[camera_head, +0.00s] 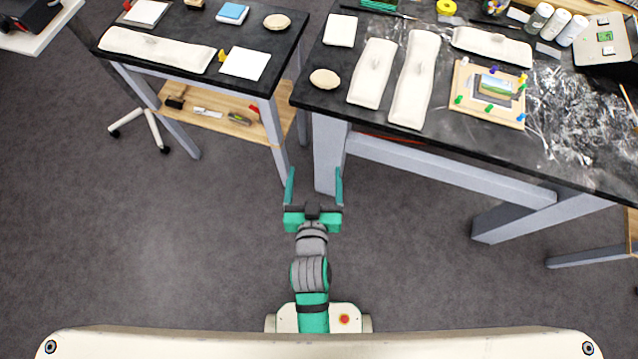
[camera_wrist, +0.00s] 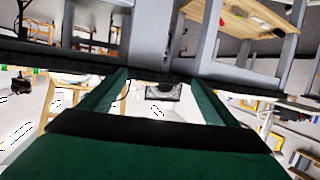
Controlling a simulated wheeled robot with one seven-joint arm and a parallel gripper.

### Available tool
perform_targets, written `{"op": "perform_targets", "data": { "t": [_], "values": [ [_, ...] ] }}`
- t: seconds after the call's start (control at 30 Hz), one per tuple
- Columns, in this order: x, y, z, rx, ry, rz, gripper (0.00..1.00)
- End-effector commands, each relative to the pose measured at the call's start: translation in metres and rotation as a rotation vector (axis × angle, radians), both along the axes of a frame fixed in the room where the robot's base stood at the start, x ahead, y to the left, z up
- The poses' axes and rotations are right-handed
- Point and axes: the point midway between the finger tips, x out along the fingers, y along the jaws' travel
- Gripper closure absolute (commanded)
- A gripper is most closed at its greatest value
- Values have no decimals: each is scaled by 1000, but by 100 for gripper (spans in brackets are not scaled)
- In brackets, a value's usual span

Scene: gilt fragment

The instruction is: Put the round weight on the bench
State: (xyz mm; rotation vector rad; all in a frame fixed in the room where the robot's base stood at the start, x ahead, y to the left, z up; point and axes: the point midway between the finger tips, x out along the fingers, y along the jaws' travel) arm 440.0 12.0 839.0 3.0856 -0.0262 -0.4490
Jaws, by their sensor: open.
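Two round, beige, flat weights are in the head view. One round weight (camera_head: 277,22) lies on the smaller dark-topped table (camera_head: 190,77) at the left, near its right edge. Another round weight (camera_head: 324,79) lies near the left front edge of the larger dark-topped bench (camera_head: 440,148) at the right. My gripper (camera_head: 314,172) is open and empty, in front of the gap between the two tables and short of both tops. Its green fingers also show in the wrist view (camera_wrist: 157,82), where I cannot make out either weight.
Long beige weights (camera_head: 412,80) and a pinned board (camera_head: 491,93) lie on the bench. The left table holds another long weight (camera_head: 157,49) and a white sheet (camera_head: 245,63). A wooden shelf (camera_head: 210,124) sits below. Grey legs stand close ahead; the floor around my base is clear.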

Motion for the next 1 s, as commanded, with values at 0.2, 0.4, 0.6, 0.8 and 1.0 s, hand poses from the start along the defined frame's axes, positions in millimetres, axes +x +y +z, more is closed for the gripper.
{"op": "perform_targets", "data": {
  "t": [0.2,0.4,0.6,0.8,1.0],
  "values": [
    [-77,-1,-10,9,-3,29,18],
    [-142,-5,1,19,-22,33,18],
    [-190,-9,18,21,-42,21,18],
    [-208,-12,29,22,-54,11,18],
    [-209,-12,30,22,-56,11,18]
  ]
}}
